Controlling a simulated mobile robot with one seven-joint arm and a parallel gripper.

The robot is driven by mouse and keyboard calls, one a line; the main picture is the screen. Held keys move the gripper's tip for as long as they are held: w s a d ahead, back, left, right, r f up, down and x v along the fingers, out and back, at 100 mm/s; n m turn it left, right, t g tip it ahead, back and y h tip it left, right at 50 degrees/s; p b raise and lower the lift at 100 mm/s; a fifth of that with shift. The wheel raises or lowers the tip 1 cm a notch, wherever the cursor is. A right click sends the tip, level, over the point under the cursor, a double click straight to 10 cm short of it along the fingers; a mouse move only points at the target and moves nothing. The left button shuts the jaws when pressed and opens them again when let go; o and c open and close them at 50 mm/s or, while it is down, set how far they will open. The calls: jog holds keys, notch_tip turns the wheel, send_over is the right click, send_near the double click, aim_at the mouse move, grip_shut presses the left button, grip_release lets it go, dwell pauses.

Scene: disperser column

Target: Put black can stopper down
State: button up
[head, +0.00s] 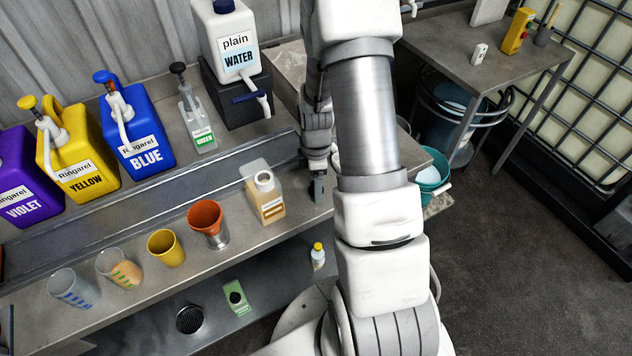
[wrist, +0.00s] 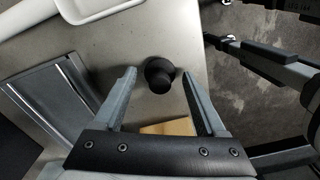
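The black can stopper (wrist: 160,74) shows in the wrist view on the grey counter surface, between and slightly beyond my fingertips. My gripper (wrist: 160,78) is open, with a gap between each finger and the stopper. In the head view my gripper (head: 318,190) points down over the right end of the counter, partly behind my arm. The stopper cannot be made out there. A translucent can (head: 268,203) with an uncovered mouth stands on the counter left of my gripper. A tan piece (wrist: 172,127) shows between my fingers in the wrist view; I cannot tell what it is.
Dispenser cans and a water can (head: 232,50) line the back. A white tray rim (wrist: 75,12) lies near my gripper. The counter's edge is close.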

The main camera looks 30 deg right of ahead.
jog(key=shift+r, duration=0.1)
jog(key=s+a+r+m+t, duration=0.1)
jog(key=s+a+r+m, duration=0.15)
jog(key=r, duration=1.05)
jog(key=s+a+r+m+t, duration=0.2)
jog(key=a+r+m, duration=0.15)
jog(key=r, duration=0.85)
jog(key=s+a+r+m+t, duration=0.2)
jog(key=s+a+r+m, duration=0.5)
jog(key=s, duration=0.3)
jog(key=shift+r+m+t, duration=0.3)
jog(key=shift+r, duration=0.15)
